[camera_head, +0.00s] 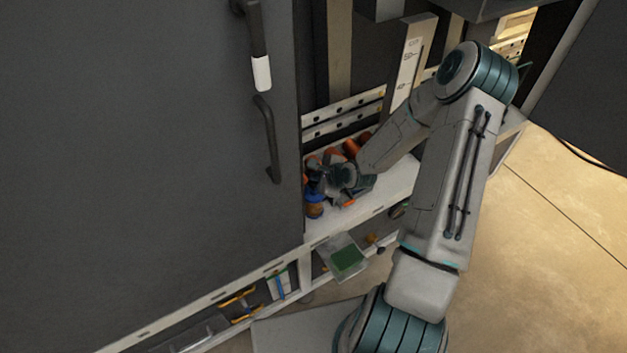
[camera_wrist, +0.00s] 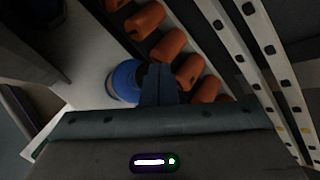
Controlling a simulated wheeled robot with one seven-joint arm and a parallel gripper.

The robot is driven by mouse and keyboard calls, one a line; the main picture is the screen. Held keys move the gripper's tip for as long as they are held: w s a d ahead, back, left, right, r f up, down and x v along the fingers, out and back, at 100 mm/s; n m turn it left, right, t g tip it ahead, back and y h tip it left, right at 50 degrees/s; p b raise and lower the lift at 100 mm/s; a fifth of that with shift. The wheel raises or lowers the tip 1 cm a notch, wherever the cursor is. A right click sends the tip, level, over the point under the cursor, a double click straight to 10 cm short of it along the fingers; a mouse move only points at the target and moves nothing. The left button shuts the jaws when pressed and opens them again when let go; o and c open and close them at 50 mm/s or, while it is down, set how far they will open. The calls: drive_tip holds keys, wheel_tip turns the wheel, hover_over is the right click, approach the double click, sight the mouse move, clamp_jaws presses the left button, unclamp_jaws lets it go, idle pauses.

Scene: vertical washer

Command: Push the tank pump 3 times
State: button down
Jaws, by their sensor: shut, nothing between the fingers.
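A blue round-topped object (camera_head: 314,206) with an amber lower part stands on the white ledge, near the dark door's edge. It shows in the wrist view (camera_wrist: 124,80), partly hidden behind my fingers. I cannot tell for sure whether this is the tank pump. My gripper (camera_wrist: 160,72) is shut and empty, its fingers in front of the right side of the blue object. In the head view my gripper (camera_head: 318,170) is small and dark above the ledge. Whether it touches the blue object is not clear.
Several orange cylindrical parts (camera_wrist: 167,46) stand in a row right beside my fingers. A perforated white rail (camera_head: 345,115) runs behind the ledge. A large dark door (camera_head: 150,130) with handles stands at left. A clear tray with a green patch (camera_head: 347,258) lies below.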

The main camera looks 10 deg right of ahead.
drive_tip(key=shift+f+b, duration=0.55)
drive_tip(key=shift+f, duration=0.25)
idle(0.4)
idle(0.4)
drive_tip(key=shift+r+p, duration=1.35)
drive_tip(key=shift+r, duration=0.25)
wheel_tip(320, 180, up, 5)
drive_tip(key=p, duration=0.4)
drive_tip(key=shift+r, duration=0.1)
